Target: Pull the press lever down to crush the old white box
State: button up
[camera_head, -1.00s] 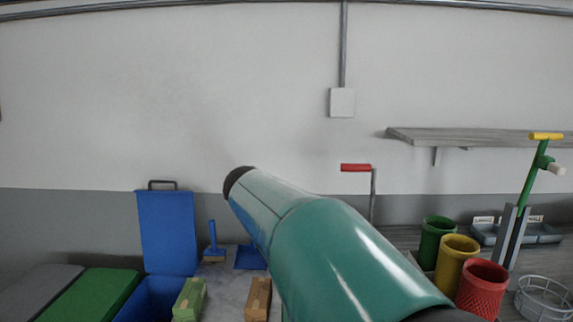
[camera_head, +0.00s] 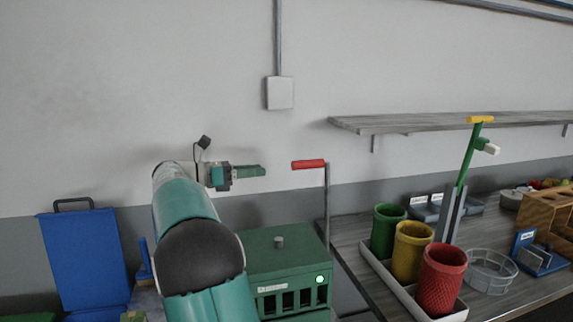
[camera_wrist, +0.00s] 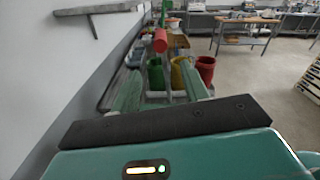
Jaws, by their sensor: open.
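A lever with a red grip (camera_head: 308,164) stands on a thin grey upright at the right side of a green cabinet (camera_head: 285,262), which has slots and a lit green light. The red grip is raised. My gripper (camera_head: 262,171) is open and empty in the air to the left of the grip, pointing toward it, with a gap between. In the wrist view the red grip (camera_wrist: 160,40) shows ahead, between my open green fingers (camera_wrist: 161,88). I cannot make out an old white box.
Green (camera_head: 387,229), yellow (camera_head: 411,252) and red (camera_head: 441,280) cups stand in a pale tray on the bench at right. A wire basket (camera_head: 490,270) is beside them. A grey wall shelf (camera_head: 450,122) juts out above. A blue lidded bin (camera_head: 85,255) is at left.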

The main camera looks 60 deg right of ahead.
aim_at(303, 165)
jog(key=x, duration=1.3)
jog(key=shift+s+d+r, duration=0.2)
jog(key=shift+s+r, duration=0.05)
jog(key=shift+s, duration=0.05)
jog(key=shift+s, duration=0.1)
grip_shut()
